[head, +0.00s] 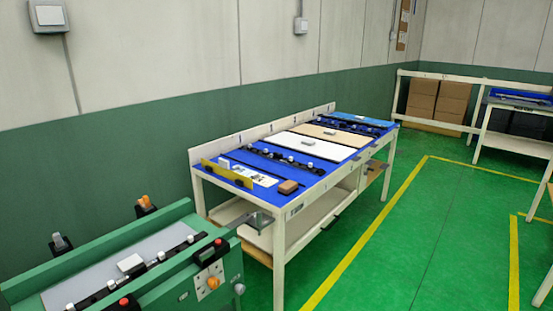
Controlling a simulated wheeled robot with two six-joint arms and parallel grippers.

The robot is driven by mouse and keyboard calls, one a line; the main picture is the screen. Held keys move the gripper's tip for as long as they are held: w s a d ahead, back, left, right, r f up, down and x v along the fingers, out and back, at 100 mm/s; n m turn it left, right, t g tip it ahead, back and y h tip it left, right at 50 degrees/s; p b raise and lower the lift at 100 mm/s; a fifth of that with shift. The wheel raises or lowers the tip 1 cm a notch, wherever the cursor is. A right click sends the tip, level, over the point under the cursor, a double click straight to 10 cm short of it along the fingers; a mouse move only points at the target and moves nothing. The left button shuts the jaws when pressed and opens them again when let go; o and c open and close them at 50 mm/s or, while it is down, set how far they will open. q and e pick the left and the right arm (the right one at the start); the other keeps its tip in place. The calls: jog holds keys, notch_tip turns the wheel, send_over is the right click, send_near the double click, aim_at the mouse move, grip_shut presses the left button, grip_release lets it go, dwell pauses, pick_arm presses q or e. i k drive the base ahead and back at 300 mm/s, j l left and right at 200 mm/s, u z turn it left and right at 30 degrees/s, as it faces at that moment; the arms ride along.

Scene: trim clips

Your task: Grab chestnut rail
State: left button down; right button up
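No long rail of clear chestnut colour can be made out in the head view. A small brown block (288,186) lies near the front right corner of the blue-topped table (225,155). A dark rail with pale round knobs (280,158) lies across the table behind it. A second dark rail (352,127) lies farther back, past a white panel (312,146) and a tan panel (331,133). Neither of my grippers is in view.
A green bench fixture (175,287) with a grey plate, dark rail and red buttons stands at the front left. A yellow strip (235,174) stands at the table's near end. Cardboard boxes (437,102) are at the back. The green floor (400,250) to the right is clear.

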aim_at(275, 157)
jog(key=l+u, duration=0.1)
jog(key=u, duration=0.35)
jog(key=i+l+u, duration=0.1)
jog(key=u, duration=0.35)
jog(key=l+u, duration=0.15)
jog(key=u, duration=0.3)
jog(key=l+u, duration=0.25)
jog(key=l, duration=0.25)
jog(key=l+u, duration=0.2)
jog(key=l, duration=0.3)
jog(key=l+u, duration=0.25)
jog(key=l, duration=0.25)
jog(key=k+l+u, duration=0.1)
jog(key=l+u, duration=0.15)
jog(key=l, duration=0.2)
jog(key=k+l+u, duration=0.25)
jog(key=l, duration=0.25)
jog(key=i, duration=0.1)
